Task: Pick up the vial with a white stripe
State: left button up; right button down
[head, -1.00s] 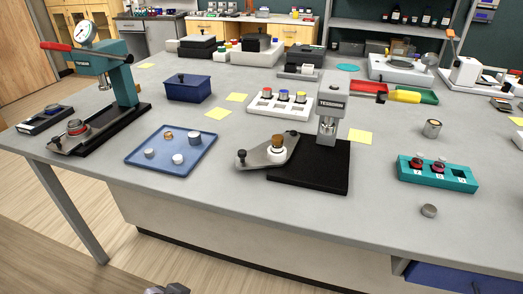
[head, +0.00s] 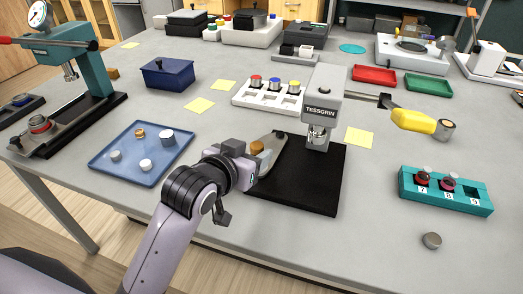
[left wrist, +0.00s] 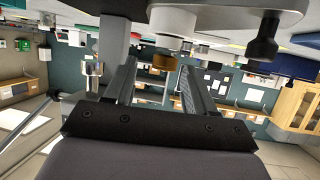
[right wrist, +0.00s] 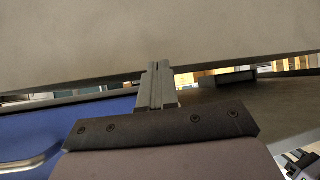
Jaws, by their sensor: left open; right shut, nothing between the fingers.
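A white stripe cannot be made out for sure on any piece. Small capped pieces stand in the teal rack (head: 408,195) and the white rack (head: 262,96). My right gripper (right wrist: 160,72) is shut and empty, outside the head view.
A blue tray (head: 105,165) with several small pieces lies left of my left arm. A teal lever press (head: 90,75) stands at the far left. A yellow handle (head: 412,120) sticks out right of the TESSGRIN press. The table front right is mostly clear except a small grey disc (head: 431,241).

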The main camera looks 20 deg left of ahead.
pick_arm(q)
jog(key=shift+a+p+x, duration=0.15)
jog(key=shift+x, duration=1.4)
jog(key=shift+a+p+x, duration=0.15)
jog(key=shift+x, duration=1.45)
grip_shut()
